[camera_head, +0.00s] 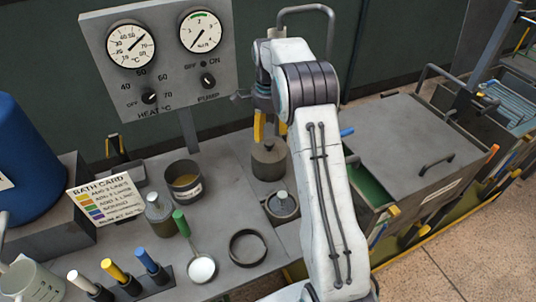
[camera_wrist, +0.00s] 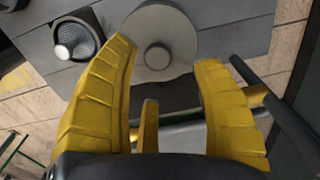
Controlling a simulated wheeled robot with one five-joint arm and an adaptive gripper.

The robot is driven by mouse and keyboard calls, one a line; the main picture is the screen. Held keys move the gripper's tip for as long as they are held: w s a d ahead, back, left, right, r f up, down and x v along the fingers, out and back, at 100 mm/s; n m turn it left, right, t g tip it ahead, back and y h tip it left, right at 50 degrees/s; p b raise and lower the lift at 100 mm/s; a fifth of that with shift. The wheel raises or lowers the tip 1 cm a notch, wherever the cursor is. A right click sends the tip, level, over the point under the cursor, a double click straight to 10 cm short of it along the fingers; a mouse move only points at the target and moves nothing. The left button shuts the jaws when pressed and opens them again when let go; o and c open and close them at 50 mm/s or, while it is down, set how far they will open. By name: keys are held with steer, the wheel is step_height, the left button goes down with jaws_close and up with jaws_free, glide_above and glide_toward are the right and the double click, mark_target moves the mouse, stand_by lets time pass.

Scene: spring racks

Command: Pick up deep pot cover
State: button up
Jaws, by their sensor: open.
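The deep pot cover (camera_head: 264,152) is a round grey lid with a knob. It sits on the tall grey pot (camera_head: 268,170) at the middle of the bench. In the wrist view the round cover (camera_wrist: 181,42) and its knob (camera_wrist: 157,56) show ahead of and between the fingertips. My gripper (camera_head: 270,134) has yellow fingers and hangs just above the cover. In the wrist view my gripper (camera_wrist: 166,52) is open and empty, with fingers spread apart. My arm partly hides the area right of the pot.
A smaller pot with a pale knob (camera_head: 281,203) stands just in front. A black ring (camera_head: 248,248), ladle (camera_head: 201,268), labelled tin (camera_head: 184,180) and grey bottle (camera_head: 159,214) are to the left. A gauge panel (camera_head: 165,60) rises behind. A lidded grey tank (camera_head: 410,150) is at right.

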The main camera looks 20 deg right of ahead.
mark_target(269, 142)
steer(key=shift+s+f+p, duration=0.2)
steer(key=shift+f+p, duration=0.35)
steer(key=shift+f, duration=2.2)
steer(key=shift+c, duration=0.3)
jaws_close()
